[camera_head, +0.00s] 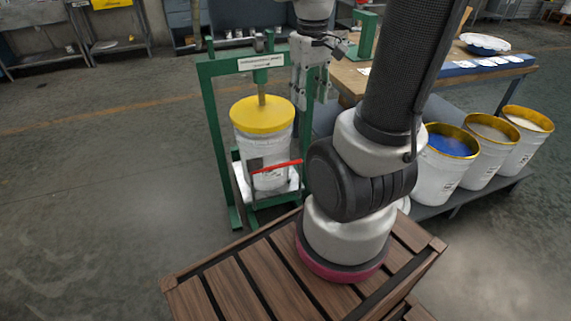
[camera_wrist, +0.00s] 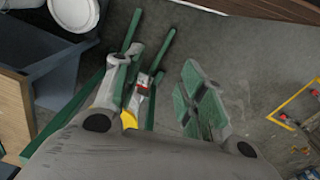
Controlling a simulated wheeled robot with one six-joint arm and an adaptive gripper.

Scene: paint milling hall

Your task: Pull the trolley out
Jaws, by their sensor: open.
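A white bucket with a yellow lid (camera_head: 263,115) stands upright inside a green press frame (camera_head: 217,130). It rests on a pale low base (camera_head: 242,188), which may be the trolley; its wheels cannot be made out. A red bar (camera_head: 284,164) sticks out across the front of the bucket toward my arm. My gripper (camera_head: 311,84) is beside the frame's right upright, above the red bar and apart from it. In the wrist view, my gripper (camera_wrist: 158,78) has its fingers spread and holds nothing. Green bars and a small red-and-white part (camera_wrist: 143,84) show near its left finger.
A workbench (camera_head: 350,83) stands at the right, with a blue-paint bucket (camera_head: 447,160) and two other open buckets on its lower shelf. Shelving lines the back. The floor (camera_head: 90,160) at left is clear. My slatted wooden deck fills the front.

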